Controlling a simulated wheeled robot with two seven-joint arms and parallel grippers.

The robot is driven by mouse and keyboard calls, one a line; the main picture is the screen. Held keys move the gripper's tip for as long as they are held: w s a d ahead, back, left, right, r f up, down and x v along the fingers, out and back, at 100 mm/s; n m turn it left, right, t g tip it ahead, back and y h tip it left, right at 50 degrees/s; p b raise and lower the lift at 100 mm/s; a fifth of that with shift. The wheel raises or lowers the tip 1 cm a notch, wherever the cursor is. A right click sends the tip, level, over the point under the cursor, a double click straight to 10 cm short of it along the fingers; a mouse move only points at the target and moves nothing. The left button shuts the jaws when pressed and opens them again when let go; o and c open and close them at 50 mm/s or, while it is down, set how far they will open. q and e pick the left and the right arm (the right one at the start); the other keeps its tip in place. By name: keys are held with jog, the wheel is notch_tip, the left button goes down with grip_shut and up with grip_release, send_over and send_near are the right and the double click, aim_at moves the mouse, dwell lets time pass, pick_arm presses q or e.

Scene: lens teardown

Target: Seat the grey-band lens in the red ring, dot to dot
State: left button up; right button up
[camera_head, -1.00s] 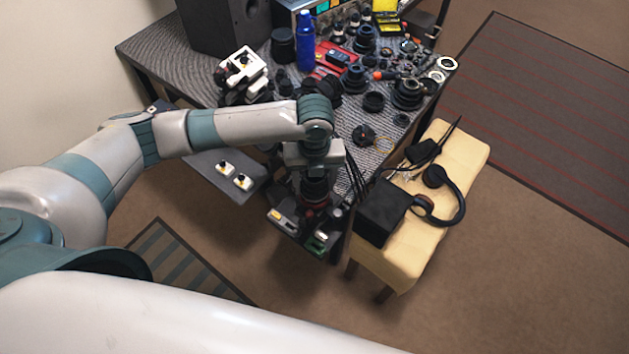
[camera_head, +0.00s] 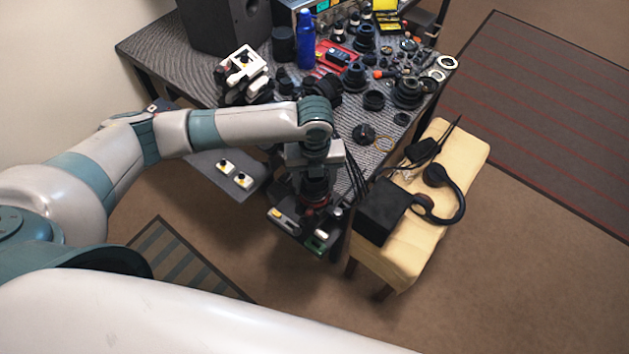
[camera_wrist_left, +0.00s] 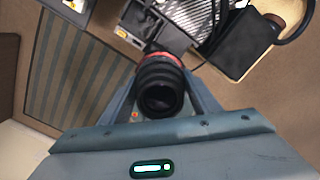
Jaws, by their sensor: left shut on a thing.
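My left gripper (camera_head: 315,184) points down at the near end of the bench. In the left wrist view its fingers (camera_wrist_left: 164,84) are shut on a dark, ribbed lens (camera_wrist_left: 160,92), whose open end faces the camera. The red ring (camera_wrist_left: 161,58) shows just beyond the lens, in line with it. In the head view the red ring (camera_head: 316,202) is a thin strip below the gripper. I cannot tell whether lens and ring touch. The grey band and both dots cannot be made out. My right gripper is not in view.
Small modules sit around the ring, one on a green board (camera_head: 315,248). Dark cables hang just right of the gripper. A yellow bench (camera_head: 420,235) with a black box (camera_head: 381,212) and headphones (camera_head: 450,208) stands to the right. The worktable behind is crowded with lens parts.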

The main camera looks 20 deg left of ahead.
pick_arm(q)
jog(key=shift+f, duration=0.15)
dwell(0.5)
jog(key=o, duration=1.4)
jog(key=shift+c, duration=0.2)
notch_tip(320, 180, up, 17)
jog(key=b, duration=0.4)
jog(key=shift+r, duration=0.2)
